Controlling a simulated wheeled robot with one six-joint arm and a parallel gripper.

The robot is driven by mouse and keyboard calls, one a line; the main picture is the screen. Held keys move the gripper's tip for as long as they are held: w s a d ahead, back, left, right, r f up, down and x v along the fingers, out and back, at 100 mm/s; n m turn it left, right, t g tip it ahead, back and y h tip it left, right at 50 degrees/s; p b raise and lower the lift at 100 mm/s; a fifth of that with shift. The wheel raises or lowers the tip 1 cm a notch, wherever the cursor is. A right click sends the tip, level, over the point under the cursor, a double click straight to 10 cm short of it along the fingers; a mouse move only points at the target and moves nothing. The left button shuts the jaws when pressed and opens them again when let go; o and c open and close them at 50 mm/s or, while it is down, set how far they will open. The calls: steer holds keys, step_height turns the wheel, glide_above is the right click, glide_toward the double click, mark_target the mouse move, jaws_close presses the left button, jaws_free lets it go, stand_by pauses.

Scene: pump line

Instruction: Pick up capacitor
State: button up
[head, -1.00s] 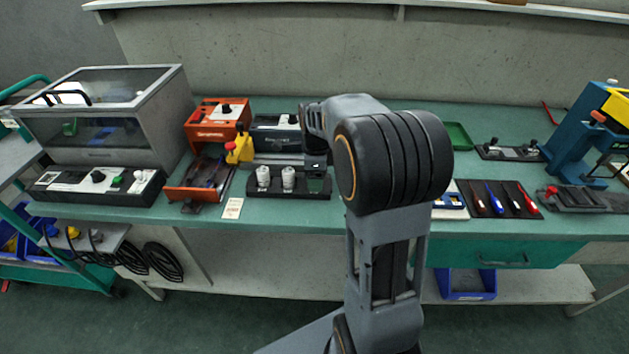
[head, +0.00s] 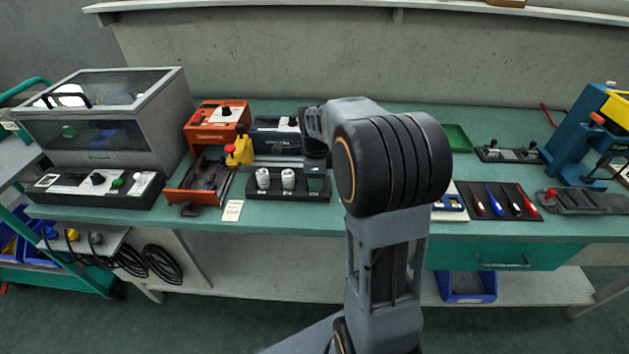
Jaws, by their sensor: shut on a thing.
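Two white capacitors, one on the left (head: 263,178) and one on the right (head: 288,178), stand upright in a black holder (head: 276,195) near the front edge of the bench. My gripper (head: 316,181) points down at the holder's right end, beside the right white capacitor. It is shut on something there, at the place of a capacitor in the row. The fingertips and the held thing are small, dark and mostly hidden, so I cannot tell whether it is clear of the holder.
An orange fixture (head: 217,127) with a yellow part (head: 239,150) stands left of the holder. A dark device (head: 277,136) is behind it. A screwdriver mat (head: 503,212) and a green tray (head: 457,138) lie right of my arm. A glass-sided box (head: 169,120) stands far left.

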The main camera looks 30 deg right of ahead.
steer(key=shift+r, duration=0.5)
step_height(320, 180, up, 2)
steer(key=shift+r+p, duration=0.1)
steer(key=shift+p, duration=0.2)
steer(key=s+a+r+p, duration=0.3)
steer(key=s+r+p, duration=0.2)
steer(key=s+r, duration=0.8)
steer(key=shift+s+a+r, duration=0.25)
steer(key=shift+a+r, duration=0.1)
steer(key=shift+r, duration=0.6)
steer(key=shift+d, duration=0.1)
